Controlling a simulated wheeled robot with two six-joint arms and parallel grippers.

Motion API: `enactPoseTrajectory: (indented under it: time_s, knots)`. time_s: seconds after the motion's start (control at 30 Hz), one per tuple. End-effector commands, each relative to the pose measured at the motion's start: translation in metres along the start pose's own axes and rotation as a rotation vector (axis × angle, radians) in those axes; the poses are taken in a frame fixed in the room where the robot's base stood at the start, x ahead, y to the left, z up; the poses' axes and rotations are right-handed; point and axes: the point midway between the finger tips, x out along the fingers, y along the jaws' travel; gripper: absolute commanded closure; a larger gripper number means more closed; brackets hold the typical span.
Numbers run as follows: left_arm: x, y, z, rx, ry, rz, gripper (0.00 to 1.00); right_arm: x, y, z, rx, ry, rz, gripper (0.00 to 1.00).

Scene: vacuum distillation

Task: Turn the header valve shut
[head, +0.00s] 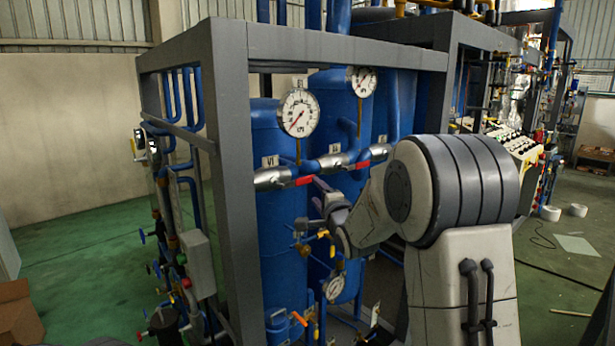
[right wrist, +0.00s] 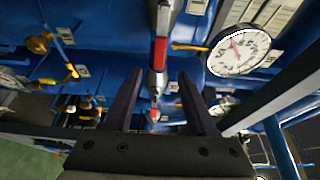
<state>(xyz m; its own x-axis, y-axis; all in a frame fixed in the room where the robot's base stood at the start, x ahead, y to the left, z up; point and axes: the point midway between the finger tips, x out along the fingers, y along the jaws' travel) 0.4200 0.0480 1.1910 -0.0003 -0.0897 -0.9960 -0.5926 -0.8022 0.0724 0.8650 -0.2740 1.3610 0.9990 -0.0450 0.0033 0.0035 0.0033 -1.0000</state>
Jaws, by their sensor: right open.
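The silver header pipe (head: 272,178) runs across the front of the blue tanks and carries red valve handles. One red handle (head: 304,181) is by the left label, and another red handle (head: 362,165) is farther right. Both lie along the pipe. My right gripper (head: 318,188) is open, just below and in front of the header. In the right wrist view a red handle (right wrist: 160,50) lies ahead of the fingers, in line with the gap between them. A second red part (right wrist: 153,115) shows in that gap. I cannot tell whether a finger touches anything. My left gripper is out of view.
Two round gauges, a left gauge (head: 299,112) and a right gauge (head: 364,81), stand above the header. A grey frame post (head: 236,200) stands left of the gripper. Small valves and a lower gauge (head: 334,287) crowd the space below. Green floor (head: 90,255) is open at left.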

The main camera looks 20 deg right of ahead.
Motion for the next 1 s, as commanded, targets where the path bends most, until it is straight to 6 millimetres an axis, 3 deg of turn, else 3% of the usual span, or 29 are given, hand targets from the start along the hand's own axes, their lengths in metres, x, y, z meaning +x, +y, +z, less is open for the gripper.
enactPoseTrajectory:
  time_s: [0.4, 0.6, 0.87, 0.9, 1.0]
  knots:
    - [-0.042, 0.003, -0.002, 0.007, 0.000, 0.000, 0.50, 0.073, -0.002, 0.001, -0.003, -0.001, 0.004, 0.43]
    - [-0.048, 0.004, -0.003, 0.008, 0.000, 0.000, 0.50, 0.087, 0.000, 0.001, -0.003, -0.001, 0.004, 0.43]
    - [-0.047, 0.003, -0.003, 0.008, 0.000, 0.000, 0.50, 0.088, 0.001, 0.001, -0.003, -0.001, 0.004, 0.43]
    - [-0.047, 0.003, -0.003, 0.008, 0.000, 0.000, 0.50, 0.088, 0.001, 0.001, -0.003, -0.001, 0.004, 0.46]
    - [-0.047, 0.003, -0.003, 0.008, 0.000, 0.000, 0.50, 0.088, 0.001, 0.001, -0.003, -0.001, 0.004, 0.85]
